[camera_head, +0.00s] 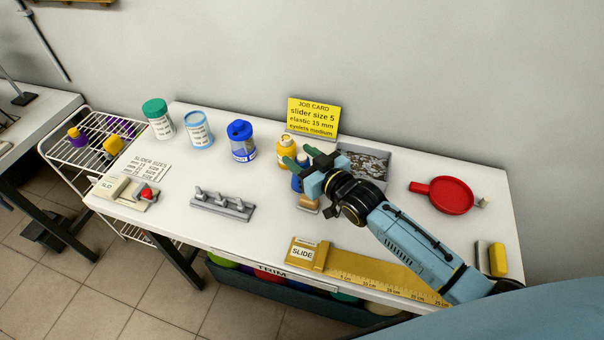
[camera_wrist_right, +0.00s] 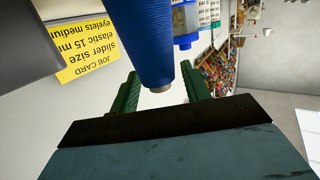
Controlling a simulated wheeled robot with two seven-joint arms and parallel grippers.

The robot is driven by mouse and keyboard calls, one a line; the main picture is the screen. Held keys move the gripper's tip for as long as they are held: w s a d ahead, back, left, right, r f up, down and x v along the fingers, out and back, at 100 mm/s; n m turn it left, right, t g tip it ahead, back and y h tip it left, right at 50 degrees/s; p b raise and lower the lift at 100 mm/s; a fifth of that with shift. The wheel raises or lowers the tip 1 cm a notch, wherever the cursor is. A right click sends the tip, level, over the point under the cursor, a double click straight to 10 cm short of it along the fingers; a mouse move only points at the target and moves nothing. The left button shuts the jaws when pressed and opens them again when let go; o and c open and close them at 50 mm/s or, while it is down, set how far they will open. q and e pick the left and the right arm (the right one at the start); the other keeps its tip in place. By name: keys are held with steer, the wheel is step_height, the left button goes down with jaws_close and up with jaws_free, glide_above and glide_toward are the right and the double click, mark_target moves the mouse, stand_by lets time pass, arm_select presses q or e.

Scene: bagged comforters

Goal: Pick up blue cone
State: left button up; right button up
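The blue cone (camera_wrist_right: 152,38) shows large in the right wrist view, its narrow end towards my right gripper (camera_wrist_right: 160,88). The gripper's green fingers stand apart on either side of that narrow end; I cannot tell whether either touches it. In the head view the blue cone (camera_head: 297,184) is a small patch beside the yellow cone, mostly hidden by my right gripper (camera_head: 302,158). The gripper is above the table's middle, its fingers spread. My left gripper is not in view.
A yellow cone (camera_head: 286,152) stands just behind the blue one. A yellow job card (camera_head: 313,117) and a grey tray (camera_head: 374,181) are close by. A blue-lidded jar (camera_head: 241,141), a hook rack (camera_head: 222,206) and a yellow slide ruler (camera_head: 350,267) surround bare white table (camera_head: 200,170).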

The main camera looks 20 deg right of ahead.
jaws_close()
